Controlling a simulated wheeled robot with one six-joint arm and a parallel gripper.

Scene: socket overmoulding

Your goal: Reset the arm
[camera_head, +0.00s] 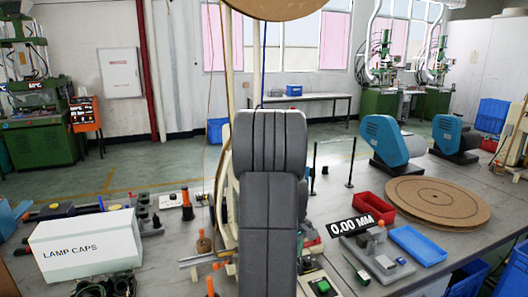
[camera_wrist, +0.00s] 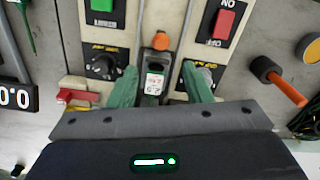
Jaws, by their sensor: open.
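My gripper (camera_wrist: 158,70) shows in the wrist view with its two green fingers spread apart. It is open, with nothing clamped between the fingers. A small grey device with a white label (camera_wrist: 154,80) and an orange top shows between the fingertips; I cannot tell whether they touch it. My dark grey arm (camera_head: 270,200) stands in the middle of the head view over the workbench. It hides my gripper there.
Beige control boxes carry a green button (camera_wrist: 102,5) and a red button (camera_wrist: 223,23). An orange-handled tool (camera_wrist: 280,83) lies to the right. On the bench are a LAMP CAPS box (camera_head: 85,245), a red bin (camera_head: 374,207), a blue tray (camera_head: 418,246) and a round board (camera_head: 438,200).

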